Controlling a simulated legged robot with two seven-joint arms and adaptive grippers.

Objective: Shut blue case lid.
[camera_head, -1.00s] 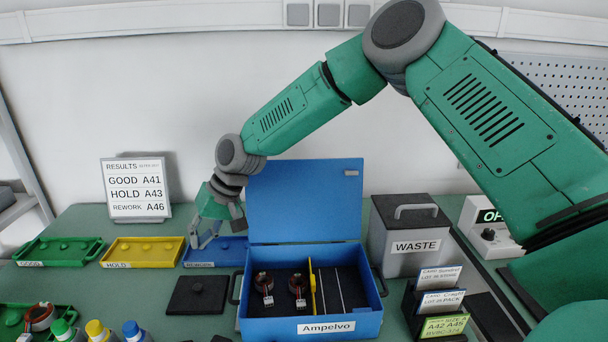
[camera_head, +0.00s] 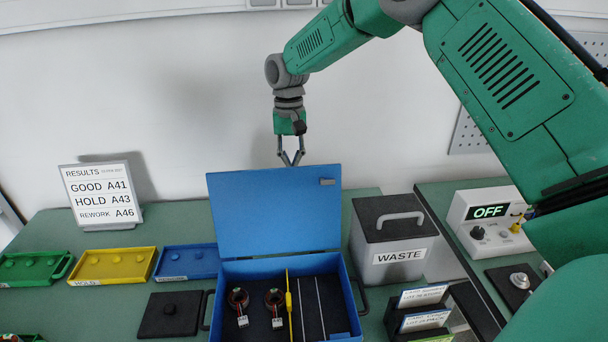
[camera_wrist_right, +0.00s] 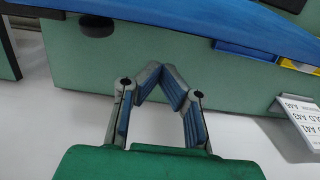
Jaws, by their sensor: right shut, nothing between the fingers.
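The blue case (camera_head: 352,300) stands on the green table with its lid (camera_head: 270,215) raised, close to upright. Inside the case are two copper-wound stators (camera_head: 238,298), a yellow divider piece (camera_head: 289,305) and thin white strips. My right gripper (camera_head: 291,163) is shut and empty, pointing down just above and behind the lid's top edge. In the right wrist view its fingertips (camera_wrist_right: 162,72) meet, and the blue lid (camera_wrist_right: 180,18) crosses the top of the picture. Contact with the lid cannot be told. My left gripper is not in view.
A grey waste bin (camera_head: 393,270) stands right of the case. Green, yellow (camera_head: 113,266) and blue trays lie to the left, with a results sign (camera_head: 103,197) behind. A black square lid (camera_head: 170,314) lies left of the case. Card holders (camera_head: 420,320) stand at the right front.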

